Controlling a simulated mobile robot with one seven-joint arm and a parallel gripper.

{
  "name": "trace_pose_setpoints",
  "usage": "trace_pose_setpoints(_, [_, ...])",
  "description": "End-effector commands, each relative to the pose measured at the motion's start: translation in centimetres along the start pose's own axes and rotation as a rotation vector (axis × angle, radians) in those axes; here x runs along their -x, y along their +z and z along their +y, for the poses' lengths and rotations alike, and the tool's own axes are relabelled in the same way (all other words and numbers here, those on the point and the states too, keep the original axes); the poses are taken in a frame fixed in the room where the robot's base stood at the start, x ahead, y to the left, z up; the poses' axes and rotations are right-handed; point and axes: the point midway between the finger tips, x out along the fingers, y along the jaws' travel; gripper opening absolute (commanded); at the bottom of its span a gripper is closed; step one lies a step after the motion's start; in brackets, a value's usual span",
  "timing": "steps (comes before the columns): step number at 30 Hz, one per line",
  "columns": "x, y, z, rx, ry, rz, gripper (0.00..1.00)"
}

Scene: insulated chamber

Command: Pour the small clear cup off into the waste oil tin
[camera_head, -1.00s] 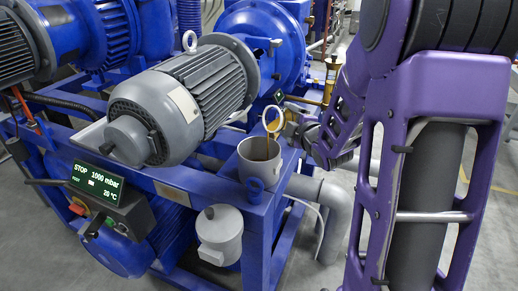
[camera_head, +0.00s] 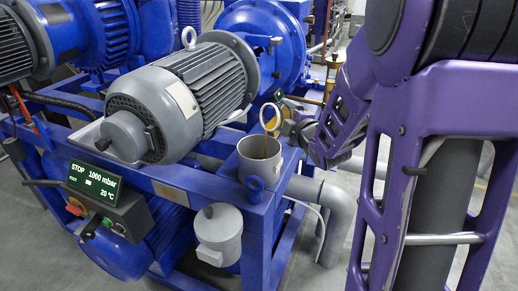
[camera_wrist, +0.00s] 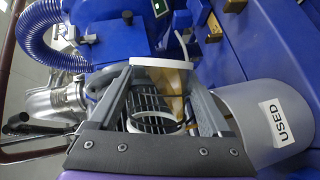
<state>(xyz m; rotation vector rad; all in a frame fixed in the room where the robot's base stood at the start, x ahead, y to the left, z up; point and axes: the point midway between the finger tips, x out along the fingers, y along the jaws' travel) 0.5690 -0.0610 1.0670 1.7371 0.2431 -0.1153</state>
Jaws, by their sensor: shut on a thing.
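The small clear cup (camera_head: 269,118) is tipped on its side above the waste oil tin, with amber oil inside. My gripper (camera_wrist: 163,100) is shut on the cup, one finger on each side; in the head view my gripper (camera_head: 290,127) comes in from the right. A thin brown stream of oil runs from the cup down into the tin. The waste oil tin (camera_head: 260,175) is grey, open and upright on the blue frame's corner. In the wrist view the tin (camera_wrist: 250,105) is at the right, labelled USED. Its oil level is hard to see.
A grey motor (camera_head: 185,95) stands left of the tin on the blue frame. A lidded grey pot (camera_head: 218,235) is lower down, and a grey pipe (camera_head: 335,210) bends down at the right.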

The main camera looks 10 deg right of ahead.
Motion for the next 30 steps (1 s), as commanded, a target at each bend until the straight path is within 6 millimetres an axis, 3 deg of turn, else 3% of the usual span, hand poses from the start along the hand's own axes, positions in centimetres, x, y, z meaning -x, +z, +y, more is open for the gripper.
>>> trace_pose_setpoints(30, [0.44, -0.97, 0.07, 0.076, 0.034, -0.011, 0.09])
